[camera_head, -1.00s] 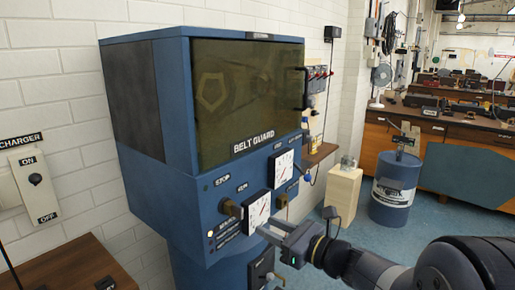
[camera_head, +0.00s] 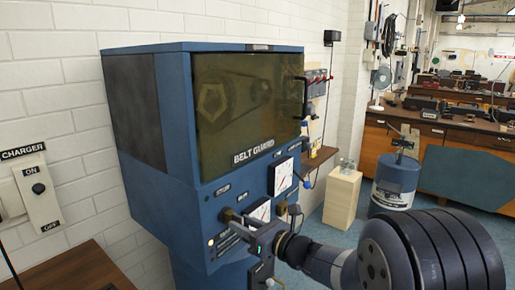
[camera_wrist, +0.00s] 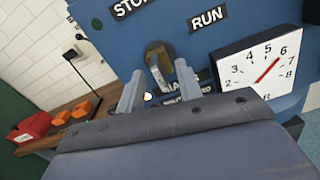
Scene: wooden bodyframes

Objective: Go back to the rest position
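My gripper (camera_head: 243,226) is at the front panel of the blue belt guard machine (camera_head: 150,180), by the lower dial. In the wrist view my gripper (camera_wrist: 159,72) has its two fingers apart. A brass selector knob (camera_wrist: 157,58) shows between and just beyond the fingertips, under the STOP and RUN labels. Gaps show on both sides of the knob; contact cannot be told. A white dial (camera_wrist: 262,68) with a red needle is to the right. My arm reaches in from the lower right in the head view.
A charger switch box (camera_head: 38,190) is on the brick wall at left, above a brown table (camera_head: 75,270). A wooden block (camera_head: 342,198) and a blue drum (camera_head: 396,180) stand to the right. The wrist view shows a red box (camera_wrist: 30,127) and orange items at left.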

